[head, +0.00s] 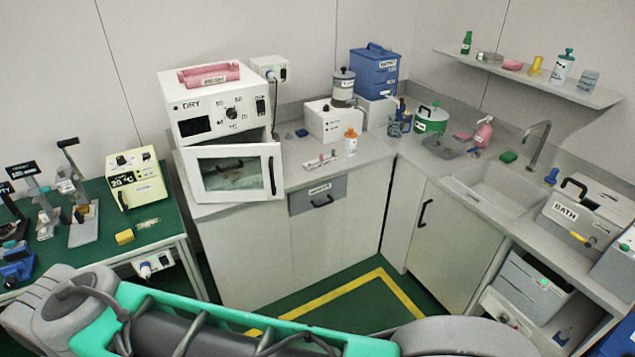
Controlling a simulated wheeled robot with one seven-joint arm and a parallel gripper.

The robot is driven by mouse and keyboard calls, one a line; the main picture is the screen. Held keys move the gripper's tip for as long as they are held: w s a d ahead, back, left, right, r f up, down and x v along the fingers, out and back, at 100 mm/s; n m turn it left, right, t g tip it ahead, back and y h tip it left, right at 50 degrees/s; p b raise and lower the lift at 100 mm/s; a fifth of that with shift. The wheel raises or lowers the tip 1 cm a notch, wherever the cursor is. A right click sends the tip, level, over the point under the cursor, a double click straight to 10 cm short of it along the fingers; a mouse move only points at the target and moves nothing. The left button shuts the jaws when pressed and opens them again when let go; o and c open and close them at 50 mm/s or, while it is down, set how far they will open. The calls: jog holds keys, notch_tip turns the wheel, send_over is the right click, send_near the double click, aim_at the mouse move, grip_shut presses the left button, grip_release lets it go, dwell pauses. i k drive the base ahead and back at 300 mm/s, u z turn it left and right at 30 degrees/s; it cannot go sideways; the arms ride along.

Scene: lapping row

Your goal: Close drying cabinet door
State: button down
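The drying cabinet (212,110) is a white box marked DRY with a dial, standing on the left end of the grey counter. Its white door (236,150) has a window and a dark upright handle (272,175) near its right edge. The door stands partly open, its handle side out from the body, with a dark gap along its top. Something blurred shows through the window (232,178). My gripper is not in view; only other parts of my body show along the bottom edge.
A green table (140,230) with devices is at left. Green floor (345,315) with a yellow line lies before the counter.

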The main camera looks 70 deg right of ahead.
aim_at(271, 153)
jog(key=z, duration=1.05)
jog(key=i, duration=1)
